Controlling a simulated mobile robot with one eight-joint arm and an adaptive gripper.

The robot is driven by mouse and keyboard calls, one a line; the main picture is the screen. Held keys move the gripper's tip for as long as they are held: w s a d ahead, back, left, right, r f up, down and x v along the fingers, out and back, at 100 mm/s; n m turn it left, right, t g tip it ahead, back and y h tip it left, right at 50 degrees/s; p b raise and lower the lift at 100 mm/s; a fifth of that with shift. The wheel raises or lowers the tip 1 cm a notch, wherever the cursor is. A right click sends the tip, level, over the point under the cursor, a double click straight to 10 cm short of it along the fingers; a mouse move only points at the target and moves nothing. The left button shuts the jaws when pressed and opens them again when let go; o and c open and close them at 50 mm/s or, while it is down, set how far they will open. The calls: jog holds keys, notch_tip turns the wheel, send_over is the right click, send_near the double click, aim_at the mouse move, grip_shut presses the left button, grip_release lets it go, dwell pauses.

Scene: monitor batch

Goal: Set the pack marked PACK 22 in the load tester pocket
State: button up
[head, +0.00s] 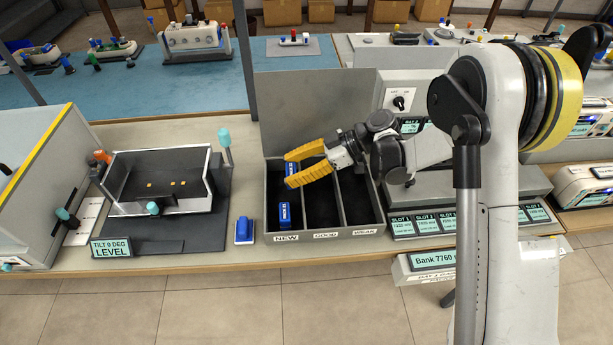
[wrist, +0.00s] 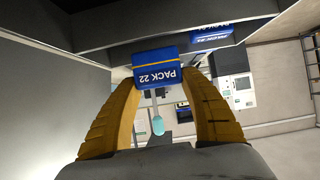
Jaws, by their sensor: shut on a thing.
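The blue pack marked PACK 22 (wrist: 156,76) is between the yellow fingers of my gripper (wrist: 158,88) in the wrist view, its label upside down there. In the head view my gripper (head: 290,170) is shut on this pack (head: 291,169) at the NEW compartment of the grey sorting tray (head: 320,239). I cannot tell whether the pack clears the tray floor. An open dark pocket with orange contacts (head: 160,186) and pale side walls stands at the left, behind a sign reading TILT 9 DEG LEVEL (head: 111,248); it looks like the load tester pocket.
Another blue pack (head: 285,214) lies in the front of the NEW compartment. A blue block (head: 244,230) sits on the bench between tray and pocket. A teal-topped post (head: 225,140) stands by the pocket's right. The GOOD and WEAK compartments look empty.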

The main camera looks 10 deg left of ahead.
jog(key=w+a+f, duration=0.1)
jog(key=w+a+f+b, duration=0.1)
jog(key=a, duration=0.1)
jog(key=shift+a+f, duration=0.2)
jog(key=shift+f, duration=0.1)
jog(key=shift+s+d+f+b, duration=0.1)
jog(key=shift+f+b, duration=0.5)
jog(key=shift+f, duration=0.95)
jog(key=shift+d+f+b, duration=0.1)
jog(key=shift+f+b, duration=0.05)
jog(key=shift+b, duration=0.25)
jog(key=o, duration=1.2)
jog(key=shift+d+p, duration=0.2)
jog(key=shift+p, duration=0.2)
jog(key=p+v, duration=0.3)
jog(key=v, duration=0.7)
jog(key=shift+d, duration=0.15)
